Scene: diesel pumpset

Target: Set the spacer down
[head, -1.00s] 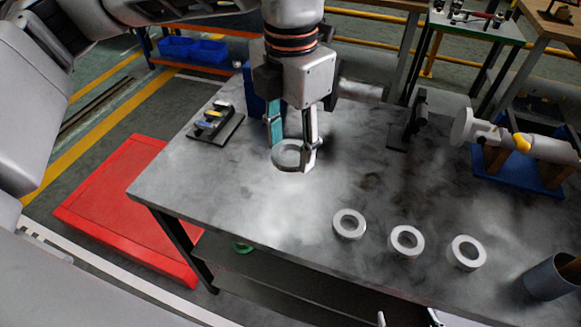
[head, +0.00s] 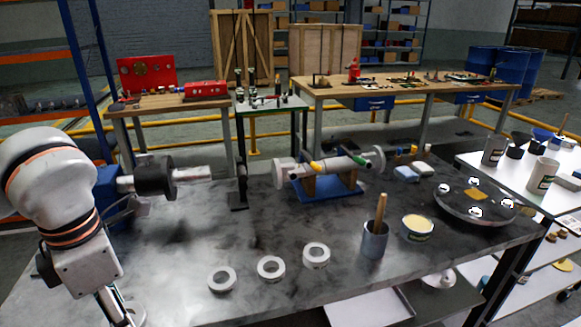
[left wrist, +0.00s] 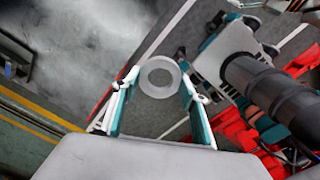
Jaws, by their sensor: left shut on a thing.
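The spacer is a pale grey ring (left wrist: 145,78) between the fingertips of my left gripper (left wrist: 158,86) in the left wrist view. The gripper is shut on it, one finger on each side. In the head view my left gripper (head: 116,312) points down at the lower left, with part of the ring beside its fingers, cut off by the frame. The grey worktable (head: 290,225) lies to its right; I cannot tell the ring's height above it. Three similar rings stand in a row on the table: left (head: 212,285), middle (head: 262,274) and right (head: 307,260). My right gripper is out of view.
A shaft assembly on a blue stand (head: 318,192) and a dark upright bracket (head: 238,185) stand behind the rings. A grey cup (head: 374,244), a tub (head: 417,234) and a round tray (head: 445,207) stand to the right. The table between bracket and rings is bare.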

